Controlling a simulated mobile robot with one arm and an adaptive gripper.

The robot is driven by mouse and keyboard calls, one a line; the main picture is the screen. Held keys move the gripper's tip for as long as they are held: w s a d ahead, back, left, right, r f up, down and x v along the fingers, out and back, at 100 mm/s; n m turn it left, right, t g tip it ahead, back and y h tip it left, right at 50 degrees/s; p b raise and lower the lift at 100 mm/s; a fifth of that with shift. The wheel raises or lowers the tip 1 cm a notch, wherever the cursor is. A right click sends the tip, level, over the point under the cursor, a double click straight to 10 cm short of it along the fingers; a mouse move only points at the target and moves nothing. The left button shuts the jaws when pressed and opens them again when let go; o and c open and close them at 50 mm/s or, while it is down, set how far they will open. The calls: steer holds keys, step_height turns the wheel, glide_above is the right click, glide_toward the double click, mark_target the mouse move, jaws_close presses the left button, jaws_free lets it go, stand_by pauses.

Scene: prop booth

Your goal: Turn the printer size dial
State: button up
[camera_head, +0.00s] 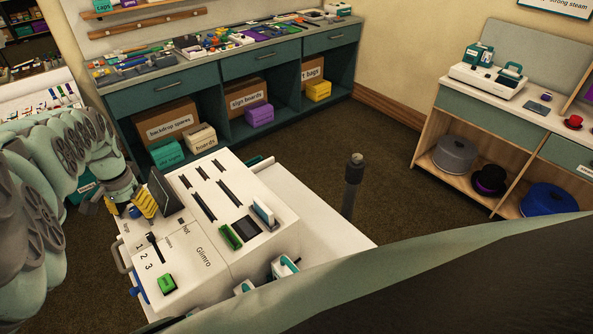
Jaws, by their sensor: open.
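The white printer (228,272), marked "Glimro", stands below centre with its top facing up. On its left part are the numbers 1, 2 and 3 beside a black lever-like piece (155,247); I cannot tell whether this is the size dial. A green switch-like block (167,284) sits near the front left corner. My gripper (110,207) is open at the printer's back left, beside a yellow striped piece (144,204) and a dark upright panel (164,192). Its fingertips are small and partly hidden; I see nothing held, and contact is unclear.
A green workbench (225,70) with tools on top and boxes below runs along the back. A wooden cabinet (455,116) with hats stands at right. A dark post (351,184) rises right of the printer. Brown carpet (333,115) lies free between them.

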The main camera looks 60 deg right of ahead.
steer(key=shift+o, duration=0.4)
jaws_close()
steer(key=shift+n, duration=0.4)
steer(key=n, duration=0.3)
steer(key=shift+n, duration=2.5)
